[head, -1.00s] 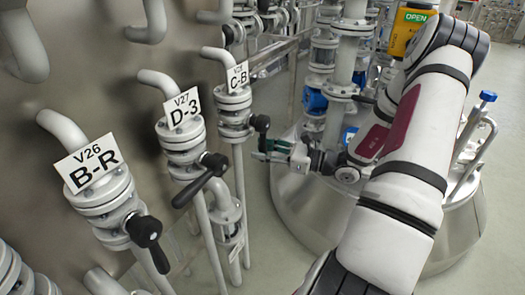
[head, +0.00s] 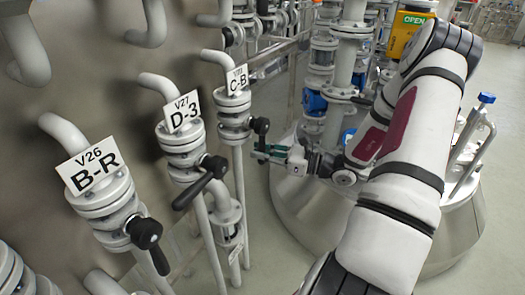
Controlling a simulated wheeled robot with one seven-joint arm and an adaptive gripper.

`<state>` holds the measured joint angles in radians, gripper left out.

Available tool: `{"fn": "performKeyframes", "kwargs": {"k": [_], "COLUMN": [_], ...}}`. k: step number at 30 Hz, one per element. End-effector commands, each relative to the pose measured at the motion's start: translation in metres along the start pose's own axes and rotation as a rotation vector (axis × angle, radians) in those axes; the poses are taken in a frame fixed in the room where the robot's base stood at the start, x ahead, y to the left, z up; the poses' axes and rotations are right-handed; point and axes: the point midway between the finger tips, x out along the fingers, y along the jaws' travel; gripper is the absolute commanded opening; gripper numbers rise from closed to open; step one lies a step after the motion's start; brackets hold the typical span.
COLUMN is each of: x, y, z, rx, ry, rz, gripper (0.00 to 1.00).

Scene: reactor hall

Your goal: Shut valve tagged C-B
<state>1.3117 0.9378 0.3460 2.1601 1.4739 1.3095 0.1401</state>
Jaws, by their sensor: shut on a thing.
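The white tag C-B (head: 237,80) sits on top of a grey flanged valve (head: 235,118) on a vertical pipe, the farthest of three tagged valves in a row. Its black lever (head: 261,127) is on the right side of the valve body and points down. My gripper (head: 264,152) reaches in from the right and is shut on the lower part of this lever. The fingers, dark with green parts, hide the lever's end.
Valve D-3 (head: 183,140), with its black lever slanting down left, and valve B-R (head: 107,200) stand nearer on the left. A metal wall is behind them. A large round steel vessel (head: 310,215) stands under my arm. Open floor lies between pipes and vessel.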

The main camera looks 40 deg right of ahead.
Motion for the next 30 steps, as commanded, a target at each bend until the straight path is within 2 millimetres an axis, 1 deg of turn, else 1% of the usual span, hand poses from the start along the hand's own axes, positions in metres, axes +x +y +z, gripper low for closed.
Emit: {"fn": "performKeyframes", "kwargs": {"k": [8,17,30], "x": [0.003,0.007,0.012], "y": [0.018,0.042,0.07], "z": [0.004,0.013,0.036], "rx": [0.187,0.464,0.872], "ry": [-0.036,-0.091,-0.174], "rz": [0.004,0.006,0.008], "gripper": [0.0,0.0,0.0]}}
